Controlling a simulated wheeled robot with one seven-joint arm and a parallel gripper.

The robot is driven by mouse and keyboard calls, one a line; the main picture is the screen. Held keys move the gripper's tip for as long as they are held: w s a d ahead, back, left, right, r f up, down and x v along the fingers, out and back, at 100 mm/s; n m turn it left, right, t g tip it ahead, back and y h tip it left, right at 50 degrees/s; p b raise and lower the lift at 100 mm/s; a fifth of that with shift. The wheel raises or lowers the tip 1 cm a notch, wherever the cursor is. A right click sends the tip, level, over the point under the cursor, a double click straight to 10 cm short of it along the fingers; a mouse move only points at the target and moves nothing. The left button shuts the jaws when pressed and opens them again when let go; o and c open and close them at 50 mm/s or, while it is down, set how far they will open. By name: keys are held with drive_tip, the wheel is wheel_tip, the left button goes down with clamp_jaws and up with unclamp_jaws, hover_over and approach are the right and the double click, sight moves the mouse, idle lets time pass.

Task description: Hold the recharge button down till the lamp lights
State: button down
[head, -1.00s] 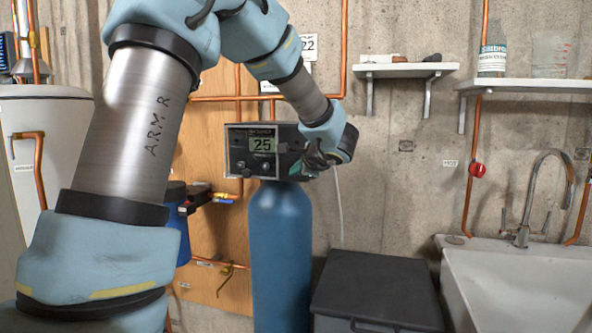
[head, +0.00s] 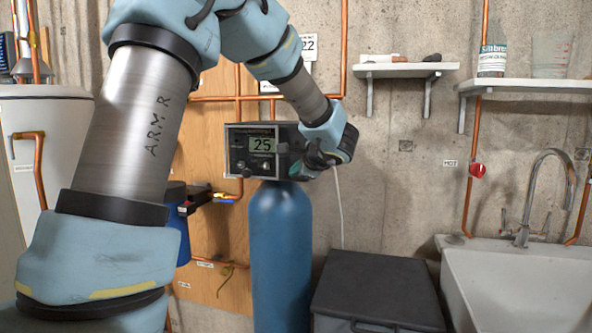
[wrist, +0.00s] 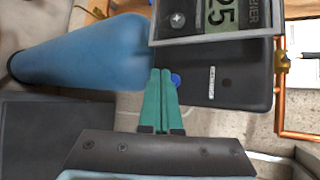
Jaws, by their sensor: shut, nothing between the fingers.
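The softener's dark control head (head: 285,140) sits on the blue tank (head: 280,255), its display (head: 262,145) reading 25. In the wrist view, the head's side face (wrist: 250,85) carries a small blue button (wrist: 176,80), a pale label (wrist: 212,82) and a small dark round spot (wrist: 227,83), which may be the lamp; no light shows there. My gripper (wrist: 160,72) is shut, its green fingertips right beside the blue button and partly overlapping it. I cannot tell whether they touch it. In the head view my gripper (head: 308,168) is at the head's right end, fingertips mostly hidden.
A black lidded box (head: 375,290) stands right of the tank. A white sink (head: 515,285) is at the right, with shelves (head: 405,70) above. Copper pipes (head: 343,60) run on the wall behind. A white cylinder (head: 60,140) stands at the left.

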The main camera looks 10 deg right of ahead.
drive_tip(key=shift+w+d+b, duration=0.2)
drive_tip(key=shift+w+b, duration=0.2)
drive_tip(key=shift+w+d, duration=0.2)
drive_tip(key=shift+w, duration=0.15)
idle(0.8)
drive_tip(key=shift+s+a+b, duration=0.1)
drive_tip(key=shift+s+b, duration=0.05)
drive_tip(key=shift+b, duration=0.2)
idle(2.6)
drive_tip(key=shift+s+a+b, duration=0.3)
drive_tip(key=shift+s+b, duration=0.15)
drive_tip(key=shift+s, duration=0.15)
drive_tip(key=s+a+b, duration=0.1)
drive_tip(key=s, duration=0.1)
drive_tip(key=s+a+b, duration=0.1)
drive_tip(key=s, duration=0.1)
drive_tip(key=shift+s+a+b, duration=0.2)
drive_tip(key=shift+b, duration=0.1)
